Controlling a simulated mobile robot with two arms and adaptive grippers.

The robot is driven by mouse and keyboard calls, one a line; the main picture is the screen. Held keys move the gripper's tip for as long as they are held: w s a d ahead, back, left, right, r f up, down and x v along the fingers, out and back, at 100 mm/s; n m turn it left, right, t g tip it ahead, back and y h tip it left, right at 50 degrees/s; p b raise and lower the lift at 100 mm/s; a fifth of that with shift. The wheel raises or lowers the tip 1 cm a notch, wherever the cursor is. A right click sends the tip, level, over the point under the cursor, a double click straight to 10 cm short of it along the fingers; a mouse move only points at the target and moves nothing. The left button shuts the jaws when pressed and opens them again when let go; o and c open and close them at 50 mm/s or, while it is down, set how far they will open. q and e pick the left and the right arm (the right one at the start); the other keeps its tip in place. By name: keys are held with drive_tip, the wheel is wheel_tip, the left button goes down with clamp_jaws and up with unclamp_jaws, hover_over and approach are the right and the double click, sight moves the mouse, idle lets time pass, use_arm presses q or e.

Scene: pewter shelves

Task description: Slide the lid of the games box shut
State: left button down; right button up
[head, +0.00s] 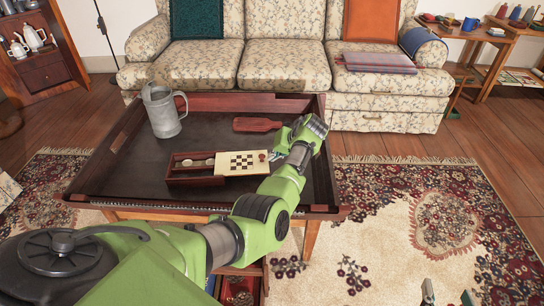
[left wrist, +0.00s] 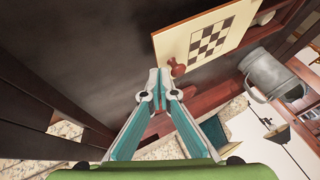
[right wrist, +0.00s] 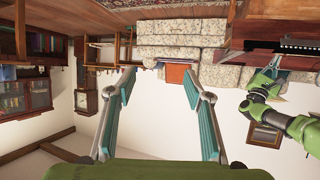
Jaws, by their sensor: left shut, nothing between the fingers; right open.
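The games box (head: 195,179) is a dark red wooden box on the dark tray-topped table. Its cream lid (head: 232,170) with a checkerboard is slid to the right, leaving the left part open with pale round pieces showing inside. A small red-brown knob (left wrist: 177,67) stands at the lid's right end. My left gripper (head: 270,157) is shut and empty, its tips right beside the knob on the outer side; the left wrist view shows the tips (left wrist: 160,85) close to it, contact unclear. My right gripper (right wrist: 158,80) is open and empty, away from the table.
A grey metal tankard (head: 163,112) stands at the table's back left. A red paddle-shaped board (head: 257,124) lies behind the box. The table has a raised wooden rim (head: 122,128). A floral sofa (head: 285,68) stands behind. Bare tabletop lies left of the box.

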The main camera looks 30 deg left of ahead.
use_arm(q)
drive_tip(key=shift+s+a, duration=0.1)
drive_tip(key=shift+a, duration=0.15)
